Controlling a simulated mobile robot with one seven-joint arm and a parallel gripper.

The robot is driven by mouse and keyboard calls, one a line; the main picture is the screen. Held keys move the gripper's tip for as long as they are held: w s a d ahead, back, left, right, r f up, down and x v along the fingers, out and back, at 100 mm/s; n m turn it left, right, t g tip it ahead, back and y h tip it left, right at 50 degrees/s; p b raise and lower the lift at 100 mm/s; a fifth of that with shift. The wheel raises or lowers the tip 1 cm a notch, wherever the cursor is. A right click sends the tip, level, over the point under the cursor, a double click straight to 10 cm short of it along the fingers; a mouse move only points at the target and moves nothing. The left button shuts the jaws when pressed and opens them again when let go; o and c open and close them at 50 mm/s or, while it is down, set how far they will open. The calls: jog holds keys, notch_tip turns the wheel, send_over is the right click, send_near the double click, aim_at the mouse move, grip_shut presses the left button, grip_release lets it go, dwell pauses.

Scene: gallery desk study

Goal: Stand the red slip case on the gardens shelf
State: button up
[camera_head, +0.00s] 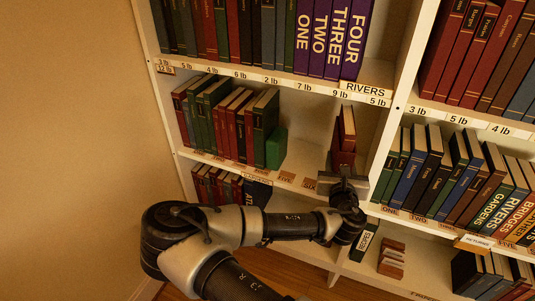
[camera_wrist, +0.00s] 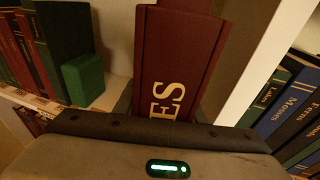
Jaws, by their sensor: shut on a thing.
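My gripper (camera_head: 343,172) is shut on a red slip case (camera_head: 342,140) at the right end of the middle shelf. The case stands roughly upright, and pale page edges show at its top. In the wrist view the red case (camera_wrist: 178,62) shows large pale letters ending in "ES"; its lower part is hidden by my gripper (camera_wrist: 165,122). I cannot tell whether its base touches the board.
A row of books (camera_head: 230,120) fills the middle shelf's left side, ended by a green block (camera_head: 277,148). Bare board lies between block and case. A white upright (camera_head: 395,110) stands close right of the case. Purple volumes (camera_head: 330,35) stand above, over a RIVERS label (camera_head: 361,87).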

jog(key=w+a+f+m+h, duration=0.1)
jog(key=w+f+m+h, duration=0.15)
jog(key=w, duration=1.05)
jog(key=shift+g+h, duration=0.4)
jog(key=shift+h, duration=0.15)
jog(key=shift+w+a+f+b, duration=0.2)
jog(key=shift+f+b, duration=0.7)
jog(key=shift+f, duration=1.35)
jog(key=shift+w+a+f+b, duration=0.15)
jog(key=shift+f+b, duration=0.75)
jog(key=shift+f, duration=1.35)
jog(key=shift+d+f, duration=0.1)
jog(key=o, duration=1.2)
jog(key=shift+f, duration=0.1)
